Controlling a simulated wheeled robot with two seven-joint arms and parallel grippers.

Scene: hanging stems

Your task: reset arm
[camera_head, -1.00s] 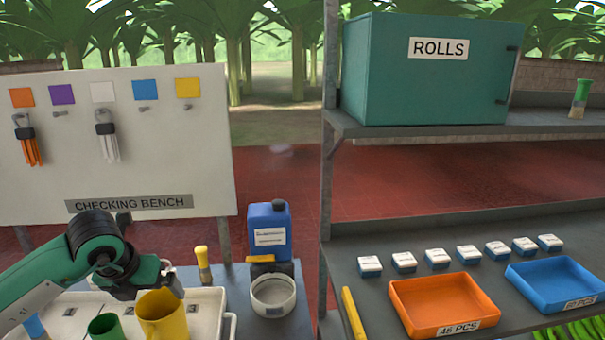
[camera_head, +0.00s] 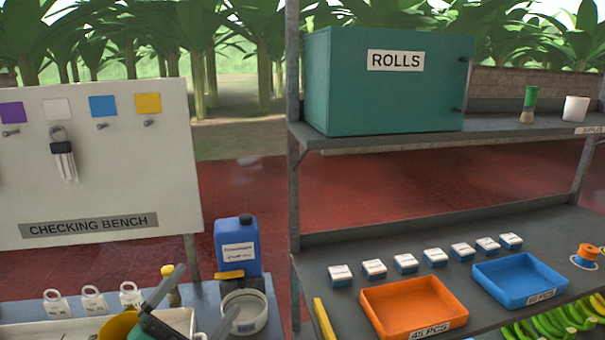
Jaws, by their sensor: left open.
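My left gripper (camera_head: 210,289) shows at the bottom edge in the head view, with its two grey fingers spread apart and pointing up and right. It is open, with nothing between the fingers. A piece of its green body shows below; the rest of my left arm is out of frame. The gripper is in front of the white tray (camera_head: 180,318) and partly covers a yellow mug (camera_head: 116,326). The right finger overlaps the white round dish (camera_head: 251,299) in the picture; I cannot tell whether they touch. My right gripper is not in view.
A blue jug (camera_head: 237,247) stands behind the dish. A yellow-capped bottle (camera_head: 171,284) and white tags (camera_head: 93,300) are behind the tray. A shelf post (camera_head: 293,180) rises right of the bench. The shelf holds an orange tray (camera_head: 372,295) and a blue tray (camera_head: 488,275).

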